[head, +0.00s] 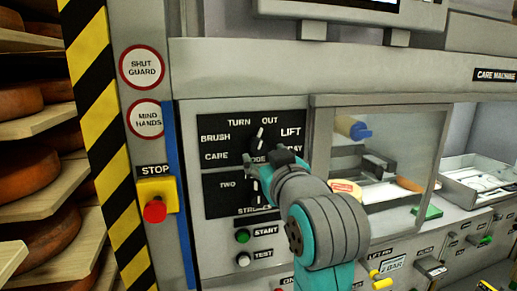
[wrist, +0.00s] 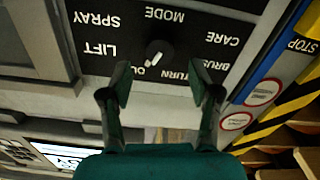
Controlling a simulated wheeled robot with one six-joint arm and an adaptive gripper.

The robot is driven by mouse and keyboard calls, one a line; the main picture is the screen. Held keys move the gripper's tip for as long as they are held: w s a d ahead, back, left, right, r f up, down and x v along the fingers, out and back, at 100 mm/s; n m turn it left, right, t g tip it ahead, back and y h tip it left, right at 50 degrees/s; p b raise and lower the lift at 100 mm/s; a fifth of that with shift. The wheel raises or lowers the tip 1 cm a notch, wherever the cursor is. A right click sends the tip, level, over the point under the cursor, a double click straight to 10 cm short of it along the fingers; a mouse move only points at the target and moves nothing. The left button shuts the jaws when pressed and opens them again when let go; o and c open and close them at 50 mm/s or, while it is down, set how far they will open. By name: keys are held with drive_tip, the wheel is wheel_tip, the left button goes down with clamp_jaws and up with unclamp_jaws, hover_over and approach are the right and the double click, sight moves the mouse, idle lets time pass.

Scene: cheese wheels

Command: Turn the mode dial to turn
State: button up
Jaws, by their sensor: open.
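The mode dial (head: 258,136) is a dark round knob with a white pointer line on a black panel (head: 210,156). Its pointer tilts up and slightly right, towards OUT; TURN is printed to the left of OUT. The dial also shows in the wrist view (wrist: 159,52), where the panel appears upside down. My gripper (wrist: 163,84) is open and empty, with one finger on each side below the dial in that picture. In the head view my gripper (head: 267,160) is in front of the panel, just below the dial, covering part of the MODE label. I see no contact with the dial.
A second dial (head: 258,192) with STROKES below it is partly hidden by my arm. START (head: 242,236) and TEST (head: 243,260) buttons sit lower. A red stop button (head: 155,211) is at left. A glazed window (head: 372,160) is at right.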

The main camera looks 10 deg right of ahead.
sight(259, 148)
drive_tip(key=shift+w+a, duration=0.15)
drive_tip(key=shift+w, duration=1.35)
drive_tip(key=shift+w+a, duration=0.1)
drive_tip(key=shift+w, duration=1.35)
drive_tip(key=c, duration=1.2)
